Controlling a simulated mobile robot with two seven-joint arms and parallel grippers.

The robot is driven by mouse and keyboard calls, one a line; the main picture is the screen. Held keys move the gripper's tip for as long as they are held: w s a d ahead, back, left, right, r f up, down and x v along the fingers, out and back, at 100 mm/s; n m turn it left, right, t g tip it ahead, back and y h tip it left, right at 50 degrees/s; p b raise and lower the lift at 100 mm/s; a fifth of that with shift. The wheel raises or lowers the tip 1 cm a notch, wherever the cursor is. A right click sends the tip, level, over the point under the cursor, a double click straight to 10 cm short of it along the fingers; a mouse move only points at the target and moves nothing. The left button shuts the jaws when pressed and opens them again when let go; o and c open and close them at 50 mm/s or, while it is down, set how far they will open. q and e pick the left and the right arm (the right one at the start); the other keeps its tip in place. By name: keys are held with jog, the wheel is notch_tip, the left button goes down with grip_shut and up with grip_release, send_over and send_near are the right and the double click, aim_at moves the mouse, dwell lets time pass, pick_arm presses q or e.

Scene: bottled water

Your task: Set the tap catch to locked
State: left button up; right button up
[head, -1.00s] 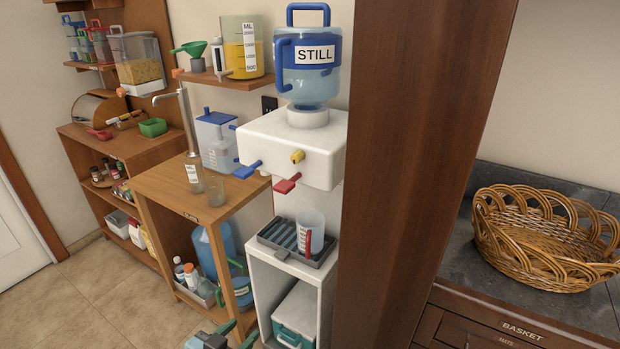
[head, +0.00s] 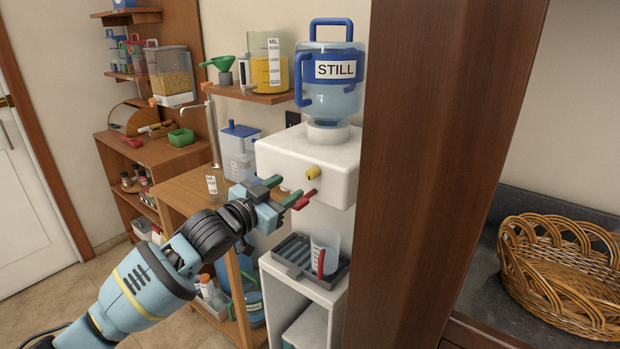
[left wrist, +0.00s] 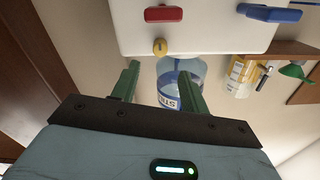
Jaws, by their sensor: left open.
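The white water dispenser (head: 335,180) carries a STILL bottle (head: 333,80). A small yellow catch (head: 313,172) sticks out of its front; in the left wrist view the catch (left wrist: 160,47) shows end-on. The red tap (head: 304,200) is below the catch. The blue tap (left wrist: 269,13) shows in the left wrist view; my gripper hides it in the head view. My left gripper (head: 283,190) is open in front of the dispenser, left of the catch. In the left wrist view the catch appears just beyond the open fingers (left wrist: 160,72), with nothing between them. My right gripper is out of view.
A drip tray (head: 297,262) with a clear jug (head: 325,252) stands on a white stand below the taps. A dark wooden panel (head: 430,150) stands close on the right. A shelf (head: 252,95) with a yellow-filled measuring jug (head: 268,65) is at left.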

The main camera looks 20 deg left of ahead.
aim_at(309, 175)
pick_arm(q)
jog(key=shift+x, duration=3.9)
jog(key=shift+f, duration=0.1)
jog(key=shift+c, duration=0.5)
grip_shut()
